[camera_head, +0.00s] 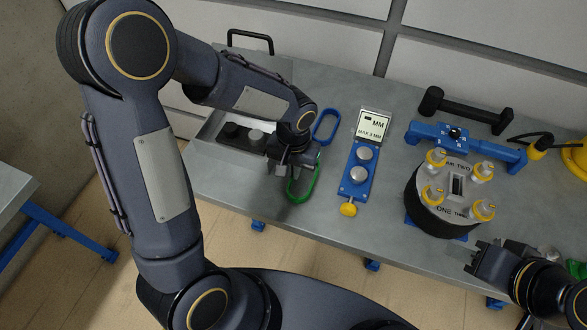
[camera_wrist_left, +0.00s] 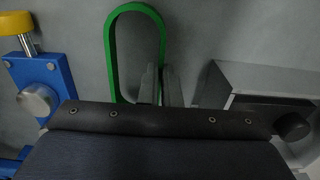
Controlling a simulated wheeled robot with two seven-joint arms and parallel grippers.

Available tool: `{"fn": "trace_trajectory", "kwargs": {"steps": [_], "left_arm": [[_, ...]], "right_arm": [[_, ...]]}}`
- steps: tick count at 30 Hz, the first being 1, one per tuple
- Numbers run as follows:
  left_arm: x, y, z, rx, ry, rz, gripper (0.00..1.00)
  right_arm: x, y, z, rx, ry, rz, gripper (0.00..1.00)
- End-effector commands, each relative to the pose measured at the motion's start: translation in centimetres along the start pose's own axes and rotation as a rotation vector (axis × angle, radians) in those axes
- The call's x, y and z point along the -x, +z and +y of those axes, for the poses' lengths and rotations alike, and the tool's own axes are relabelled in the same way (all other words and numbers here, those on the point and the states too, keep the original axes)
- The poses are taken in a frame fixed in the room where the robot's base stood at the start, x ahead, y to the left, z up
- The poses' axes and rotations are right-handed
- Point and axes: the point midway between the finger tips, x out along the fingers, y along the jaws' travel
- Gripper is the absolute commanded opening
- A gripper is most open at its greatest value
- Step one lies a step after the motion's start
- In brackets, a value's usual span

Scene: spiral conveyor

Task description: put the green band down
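The green band (camera_head: 292,197) is a long closed loop over the left part of the grey table, beside a blue band (camera_head: 326,127). In the left wrist view the green band (camera_wrist_left: 110,50) stretches away from my left gripper (camera_wrist_left: 161,85). Its fingers stand close together on either side of one long side of the band. In the head view my left gripper (camera_head: 287,170) covers part of the loop. I cannot tell whether the band touches the table. My right gripper (camera_head: 473,257) is at the table's front right, apart from the band, its fingers spread and empty.
A blue fixture (camera_head: 355,185) with silver discs and a yellow knob stands right of the band. A label sign (camera_head: 373,124) is behind it. A round drum (camera_head: 446,200) with yellow clamps is further right. A metal tray (camera_head: 212,127) lies left. Bare table lies between fixture and drum.

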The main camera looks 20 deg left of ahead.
Motion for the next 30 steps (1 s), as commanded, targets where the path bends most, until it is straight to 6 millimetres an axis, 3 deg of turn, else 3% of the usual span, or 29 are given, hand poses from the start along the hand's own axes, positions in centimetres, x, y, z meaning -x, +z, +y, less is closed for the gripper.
{"fn": "trace_trajectory", "kwargs": {"steps": [13,19,30], "left_arm": [[-1.06,0.02,0.01,0.002,0.001,0.001,0.0],[-0.89,0.03,0.0,0.001,0.001,0.0,0.25],[-0.17,0.0,0.01,0.002,0.001,0.002,0.25]], "right_arm": [[-0.42,0.21,0.19,0.0,0.0,0.0,0.36],[-0.28,0.14,0.13,0.0,0.0,0.0,0.36],[0.18,-0.1,-0.08,0.0,0.0,0.0,0.36]]}}
